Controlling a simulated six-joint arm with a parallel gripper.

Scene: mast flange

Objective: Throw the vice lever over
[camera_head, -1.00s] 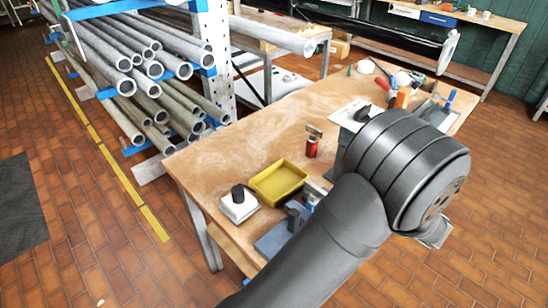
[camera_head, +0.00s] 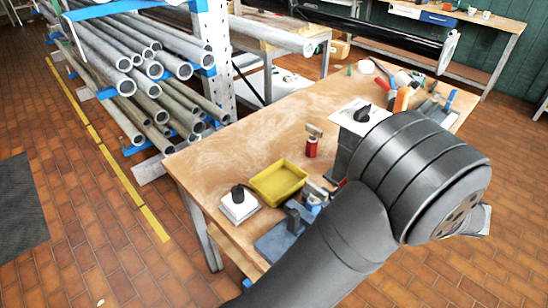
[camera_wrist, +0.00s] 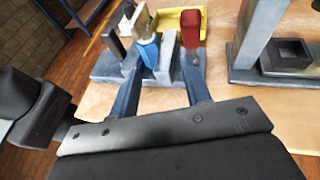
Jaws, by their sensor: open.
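The vice (camera_head: 280,241) stands at the near edge of the bench, its blue-grey base and upright jaw partly hidden by my arm. In the wrist view the vice (camera_wrist: 107,66) lies just beyond my gripper (camera_wrist: 160,78), with its dark upright at the left. My gripper is open, its two blue-grey fingers pointing at the vice. A blue piece with a pale top (camera_wrist: 148,50) stands between the finger lines; I cannot tell for sure if it is the lever. A red upright piece (camera_wrist: 190,45) shows near the right finger. Contact cannot be judged.
A yellow tray (camera_head: 278,182) lies behind the vice, with a white box with a black knob (camera_head: 239,206) to its left. A red cylinder (camera_head: 311,147) stands behind. A grey stand (camera_wrist: 250,40) rises right of my gripper. The bench's far left (camera_head: 215,150) is clear.

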